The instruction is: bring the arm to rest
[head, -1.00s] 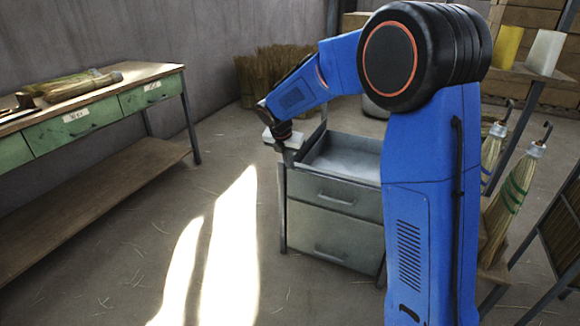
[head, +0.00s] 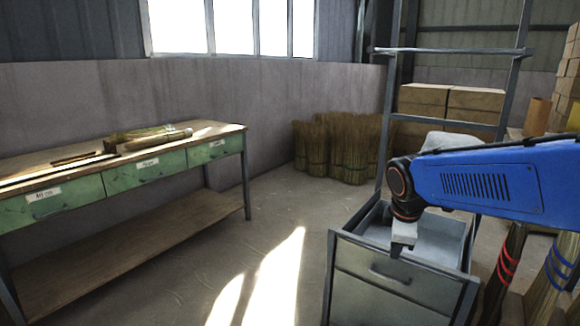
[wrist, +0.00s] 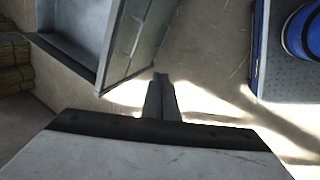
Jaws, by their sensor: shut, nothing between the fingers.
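My blue arm (head: 480,188) reaches in from the right edge of the head view. My gripper (head: 397,252) hangs from its dark wrist, pointing down, at the front edge of the grey drawer cabinet (head: 385,290). I cannot tell whether it touches the cabinet. In the wrist view the two fingers (wrist: 159,82) are together with nothing between them. The cabinet's side and tray top (wrist: 75,28) show beyond them at the upper left. Bare floor lies beneath the fingertips.
A workbench (head: 222,130) with green drawers stands at the left, with a straw bundle (head: 150,140) on top. Straw sheaves (head: 340,150) stand by the back wall. Brooms (head: 505,265) hang at the lower right. The floor between bench and cabinet is clear.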

